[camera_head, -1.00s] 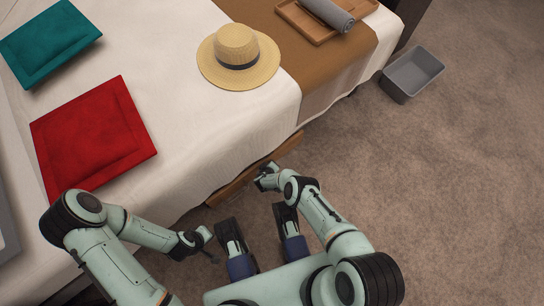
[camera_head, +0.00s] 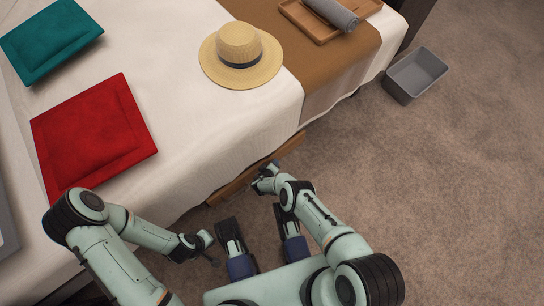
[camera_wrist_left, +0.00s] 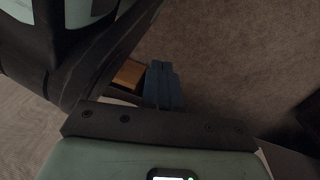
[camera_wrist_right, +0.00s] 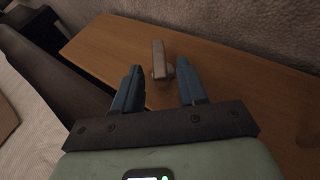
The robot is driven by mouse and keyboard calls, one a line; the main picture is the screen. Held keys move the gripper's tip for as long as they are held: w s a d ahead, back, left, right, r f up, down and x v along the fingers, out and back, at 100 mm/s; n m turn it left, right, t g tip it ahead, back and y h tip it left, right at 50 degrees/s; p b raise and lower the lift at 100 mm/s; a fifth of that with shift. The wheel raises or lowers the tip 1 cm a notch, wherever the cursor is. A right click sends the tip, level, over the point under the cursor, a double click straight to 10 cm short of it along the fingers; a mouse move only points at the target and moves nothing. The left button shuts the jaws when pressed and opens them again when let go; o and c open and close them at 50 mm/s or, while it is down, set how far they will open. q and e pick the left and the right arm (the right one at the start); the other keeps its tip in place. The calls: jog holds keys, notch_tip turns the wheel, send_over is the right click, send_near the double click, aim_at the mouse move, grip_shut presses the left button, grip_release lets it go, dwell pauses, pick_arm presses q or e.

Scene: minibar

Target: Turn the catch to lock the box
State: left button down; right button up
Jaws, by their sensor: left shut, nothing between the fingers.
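A small grey metal catch (camera_wrist_right: 159,58) stands up from a wooden surface in the right wrist view. My right gripper (camera_wrist_right: 159,70) is open, with one blue finger on each side of the catch and a visible gap to both. In the head view my right gripper (camera_head: 264,182) is low beside the wooden edge (camera_head: 243,182) under the bed cover; the catch is too small to make out there. My left gripper (camera_wrist_left: 163,66) is shut and empty, and in the head view (camera_head: 210,243) it hangs away from the wood. I cannot tell the box's full outline.
The bed (camera_head: 205,125) bears a straw hat (camera_head: 238,43), a red cushion (camera_head: 92,130), a teal cushion (camera_head: 50,40) and a wooden tray (camera_head: 300,18) with a grey roll. A grey bin (camera_head: 415,75) stands on the carpet (camera_head: 440,200), which is clear at the right.

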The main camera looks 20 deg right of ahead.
pick_arm(q)
jog(key=w+d+r+t+p, duration=0.2)
jog(key=w+r+p, duration=0.3)
jog(key=r, duration=0.3)
jog(key=s+d+r+m+g+h+p, duration=0.1)
jog(key=s+d+r+g+p, duration=0.1)
jog(key=s, duration=0.5)
jog(key=shift+d+r+h+p, duration=0.3)
jog(key=shift+d+r+p, duration=0.3)
jog(key=shift+r+p, duration=0.35)
pick_arm(e)
jog(key=v, duration=1.3)
jog(key=shift+o, duration=0.3)
jog(key=shift+r, duration=0.15)
